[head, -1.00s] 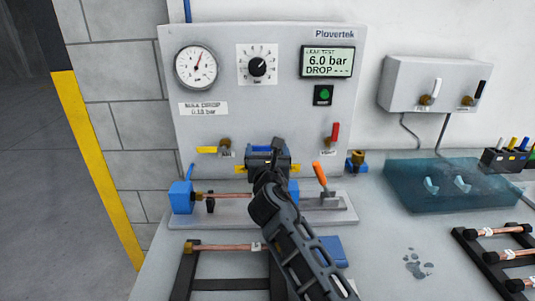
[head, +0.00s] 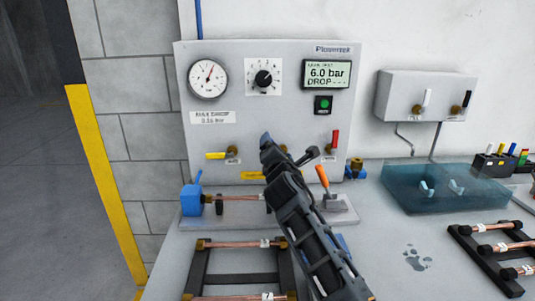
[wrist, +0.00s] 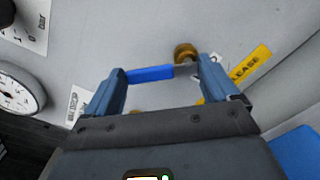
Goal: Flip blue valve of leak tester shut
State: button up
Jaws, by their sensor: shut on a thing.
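The leak tester (head: 290,120) is a grey panel with a dial gauge, a knob and a display reading 6.0 bar. The blue valve handle (wrist: 152,74) shows in the wrist view as a flat bar between my fingers, beside a brass valve body (wrist: 186,52). In the head view my gripper (head: 268,146) is turned at the lower middle of the panel and hides the blue valve.
A yellow-handled valve (head: 216,156) is left of my gripper and a red-handled valve (head: 335,139) is right. Below are a blue clamp block (head: 191,200), a copper tube (head: 240,197) and an orange-handled lever (head: 321,175). A blue tray (head: 400,195) stands at the right.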

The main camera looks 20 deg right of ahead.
jog(key=m+b, duration=0.1)
jog(key=m, duration=0.1)
jog(key=d+m, duration=0.1)
jog(key=m, duration=0.2)
jog(key=d+m+b, duration=0.1)
jog(key=m, duration=0.2)
jog(key=shift+s+d+r+b, duration=0.1)
jog(key=shift+s+r+b, duration=0.15)
jog(key=shift+s+b, duration=0.1)
jog(key=shift+d+m, duration=0.1)
jog(key=shift+m, duration=0.3)
jog(key=o, duration=1.3)
jog(key=shift+c, duration=0.2)
jog(key=shift+v, duration=3.95)
